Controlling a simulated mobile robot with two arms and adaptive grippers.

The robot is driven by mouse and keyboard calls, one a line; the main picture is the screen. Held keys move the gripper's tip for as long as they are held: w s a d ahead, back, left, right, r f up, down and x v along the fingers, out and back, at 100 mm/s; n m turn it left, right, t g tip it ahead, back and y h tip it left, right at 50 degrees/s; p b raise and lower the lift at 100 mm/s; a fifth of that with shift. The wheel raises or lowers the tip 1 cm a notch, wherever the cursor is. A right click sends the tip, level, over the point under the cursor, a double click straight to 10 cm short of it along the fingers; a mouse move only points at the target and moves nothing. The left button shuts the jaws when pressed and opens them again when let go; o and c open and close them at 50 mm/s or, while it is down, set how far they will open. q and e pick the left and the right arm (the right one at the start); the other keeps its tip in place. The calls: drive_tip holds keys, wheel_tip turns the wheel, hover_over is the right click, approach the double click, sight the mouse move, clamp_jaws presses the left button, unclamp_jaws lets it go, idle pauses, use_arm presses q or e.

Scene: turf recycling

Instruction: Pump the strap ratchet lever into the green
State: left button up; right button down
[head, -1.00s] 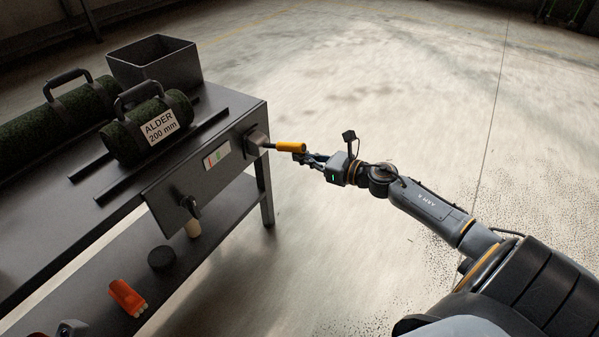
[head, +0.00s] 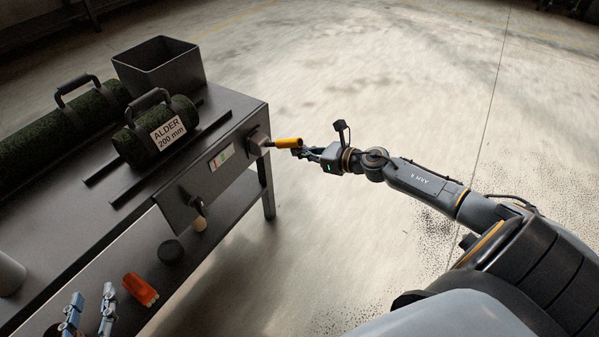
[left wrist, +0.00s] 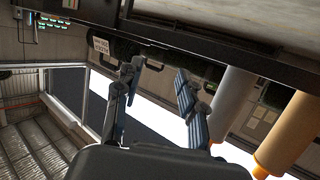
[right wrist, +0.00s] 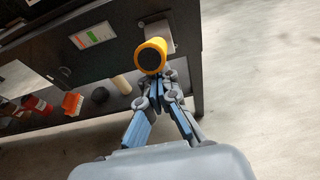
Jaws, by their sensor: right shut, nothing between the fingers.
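The strap ratchet lever has an orange-yellow handle (head: 287,143) sticking out to the right from its dark pivot (head: 258,143) at the bench corner. My right gripper (head: 299,151) is shut and empty at the handle's free end. In the right wrist view its fingertips (right wrist: 164,82) meet just below the round handle end (right wrist: 150,57); whether they touch cannot be told. A small gauge (head: 221,157) with red and green bands sits on the front panel; its pointer is too small to read. My left gripper (head: 90,315) is open and empty at the lower left.
A turf roll labelled ALDER 200 mm (head: 156,130) lies on the bench by two dark rails. A longer roll (head: 40,140) and an open dark bin (head: 160,68) are behind. An orange object (head: 140,289) and a black disc (head: 170,252) sit on the lower shelf. Floor to the right is clear.

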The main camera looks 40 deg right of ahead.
sight(294, 139)
drive_tip(key=shift+w+r+h+p, duration=0.15)
drive_tip(key=shift+r+h+p, duration=0.15)
drive_tip(key=shift+r+p, duration=0.5)
drive_tip(key=shift+w+a+r+g+p, duration=0.2)
drive_tip(key=shift+g+p, duration=0.2)
drive_tip(key=shift+p, duration=0.75)
drive_tip(key=shift+r, duration=0.1)
use_arm(q)
drive_tip(key=shift+s+a+f+g+y+p, duration=0.6)
drive_tip(key=shift+s+a+f+g, duration=0.85)
drive_tip(key=shift+s+f+g, duration=1.75)
drive_tip(key=shift+s+a+f+g+y+p, duration=0.25)
drive_tip(key=shift+s+a+f+g+y, duration=1.05)
drive_tip(key=shift+s, duration=3.2)
use_arm(e)
drive_tip(key=shift+w+r, duration=0.2)
drive_tip(key=shift+r, duration=0.25)
drive_tip(key=shift+w+a+r+p, duration=0.25)
drive_tip(key=shift+w+r+p, duration=0.3)
drive_tip(key=shift+p, duration=0.5)
drive_tip(key=shift+r, duration=0.3)
use_arm(q)
wheel_tip(294, 139, down, 9)
drive_tip(key=w+g+h, duration=0.1)
drive_tip(key=w+g, duration=0.1)
drive_tip(key=shift+r+n, duration=0.2)
drive_tip(key=shift+n, duration=0.1)
use_arm(e)
drive_tip(key=shift+w+r, duration=0.1)
